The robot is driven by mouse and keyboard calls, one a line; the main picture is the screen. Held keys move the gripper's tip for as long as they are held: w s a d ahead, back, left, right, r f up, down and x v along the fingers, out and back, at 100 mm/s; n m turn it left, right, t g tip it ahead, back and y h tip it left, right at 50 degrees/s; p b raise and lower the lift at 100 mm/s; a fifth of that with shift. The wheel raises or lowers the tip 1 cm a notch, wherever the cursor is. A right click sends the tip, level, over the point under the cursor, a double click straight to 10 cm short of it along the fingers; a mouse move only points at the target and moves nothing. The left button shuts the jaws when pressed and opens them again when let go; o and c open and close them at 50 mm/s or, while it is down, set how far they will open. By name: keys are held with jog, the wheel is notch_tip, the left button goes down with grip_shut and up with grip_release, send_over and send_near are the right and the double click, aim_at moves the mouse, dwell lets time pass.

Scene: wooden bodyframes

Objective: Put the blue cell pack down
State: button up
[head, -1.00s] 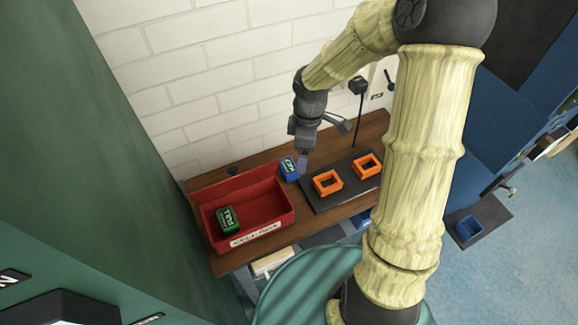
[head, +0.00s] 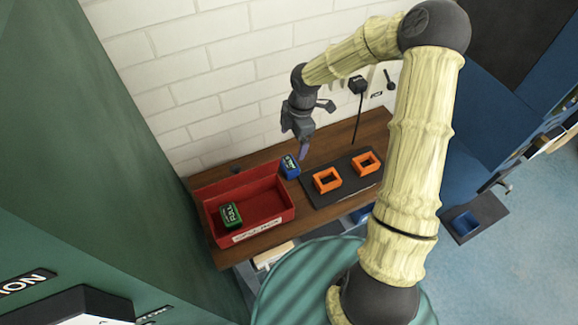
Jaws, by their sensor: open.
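The blue cell pack (head: 290,167) sits on the wooden bench (head: 232,254), between the red bin and the dark plate with orange frames. My gripper (head: 303,150) is above and slightly right of the pack, open and apart from it as far as I can see. The fingertips are small in this view.
The red bin (head: 290,213) holds a green pack (head: 231,215). A dark plate (head: 312,199) carries two orange frames, a near one (head: 327,180) and a far one (head: 367,162). A brick wall (head: 205,85) closes off the back.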

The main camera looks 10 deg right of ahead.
aim_at(290, 162)
jog(key=f, duration=0.3)
jog(key=f+p, duration=0.1)
jog(key=f, duration=0.1)
jog(key=a+f+p, duration=0.1)
jog(key=f, duration=0.2)
jog(key=shift+s+a+f, duration=0.1)
jog(key=shift+s+f, duration=0.1)
jog(key=shift+f, duration=0.15)
jog(key=shift+f+p, duration=0.55)
jog(key=shift+p, duration=0.1)
jog(key=shift+w+f+p, duration=0.2)
jog(key=shift+f+p, duration=0.7)
jog(key=shift+f, duration=1.2)
jog(key=c, duration=1.3)
jog(key=shift+r, duration=0.1)
